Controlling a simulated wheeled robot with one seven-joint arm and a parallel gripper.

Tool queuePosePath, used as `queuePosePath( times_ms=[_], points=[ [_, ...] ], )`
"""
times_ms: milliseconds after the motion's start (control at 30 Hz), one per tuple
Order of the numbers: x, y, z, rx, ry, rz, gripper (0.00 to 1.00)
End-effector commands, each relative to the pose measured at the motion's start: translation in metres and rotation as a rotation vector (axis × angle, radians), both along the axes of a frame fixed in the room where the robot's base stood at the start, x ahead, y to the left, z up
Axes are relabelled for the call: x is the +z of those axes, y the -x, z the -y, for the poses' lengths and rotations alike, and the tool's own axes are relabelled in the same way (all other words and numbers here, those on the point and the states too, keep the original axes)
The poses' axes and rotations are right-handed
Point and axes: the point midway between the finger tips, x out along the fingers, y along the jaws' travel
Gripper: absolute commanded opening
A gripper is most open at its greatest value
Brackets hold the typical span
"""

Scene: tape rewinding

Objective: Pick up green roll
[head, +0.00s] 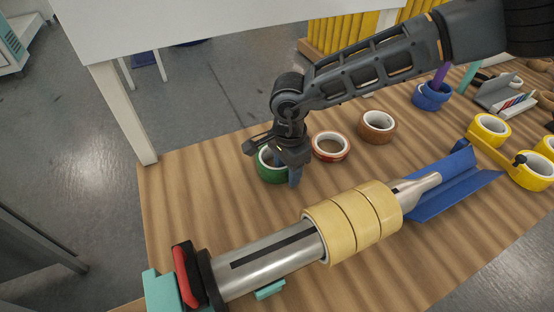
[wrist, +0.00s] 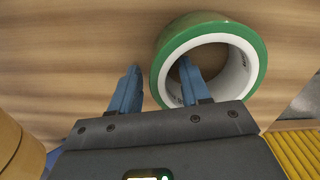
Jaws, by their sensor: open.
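The green roll (head: 268,172) lies flat on the wooden table near its far left part, partly hidden behind my gripper (head: 284,180) in the head view. In the wrist view the green roll (wrist: 255,50) shows its green outside and white core. My gripper (wrist: 158,85) is open. Its right finger in the wrist view is over or inside the roll's hole, and its left finger is outside the roll, so the roll's near wall lies between them. I cannot tell how deep the fingers reach. The jaws are not closed on the roll.
A metal spindle (head: 270,265) with beige tape rolls (head: 352,222) stands in front of the green roll. A red-brown roll (head: 331,147) and a brown roll (head: 377,127) lie to its right. Blue (head: 430,98) and yellow rolls (head: 490,131) are farther right. Bare table (head: 200,190) is at left.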

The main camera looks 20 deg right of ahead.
Motion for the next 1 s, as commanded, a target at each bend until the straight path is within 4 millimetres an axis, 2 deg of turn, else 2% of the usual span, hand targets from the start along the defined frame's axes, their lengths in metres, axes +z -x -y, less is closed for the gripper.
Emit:
queuePosePath(
  times_ms=[167,633,1000],
  points=[
    [-0.0001,0.0,-0.0002,0.0,0.0,0.0,0.46],
    [0.0001,0.0001,-0.0004,0.0,-0.001,0.0,0.01],
    [0.0006,-0.0001,-0.0004,0.0,-0.001,0.001,0.0]
  ],
)
